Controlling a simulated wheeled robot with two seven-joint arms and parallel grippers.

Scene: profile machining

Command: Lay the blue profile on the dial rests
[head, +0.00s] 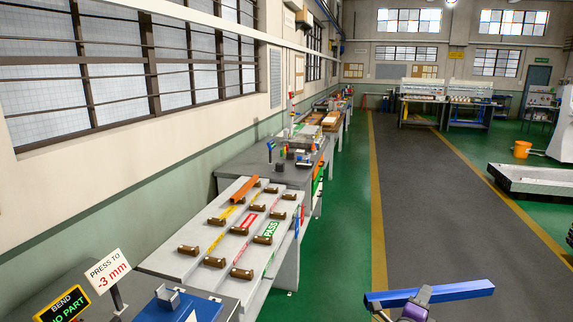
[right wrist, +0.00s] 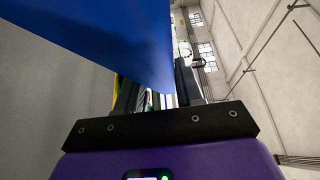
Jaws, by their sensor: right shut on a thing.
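The blue profile (head: 455,292) is a long straight bar at the lower right of the head view, held out over the floor. My right gripper (head: 414,300) is shut on it, left of its middle. In the right wrist view the blue profile (right wrist: 110,35) fills the upper left and covers much of the fingers. A dark grey bench (head: 240,166) beyond the sloped rack bears a small post with a blue head (head: 270,149) and several small dark pieces; I cannot tell for sure which are the dial rests. My left gripper is not in view.
The sloped grey rack (head: 170,262) has yellow, red and green "PASS" lanes, with brown blocks. An orange profile (head: 245,189) lies at its far end. A "PRESS TO -3 mm" sign (head: 107,270) and a "BEND NO PART" display (head: 62,305) stand lower left. The aisle (head: 430,200) is clear.

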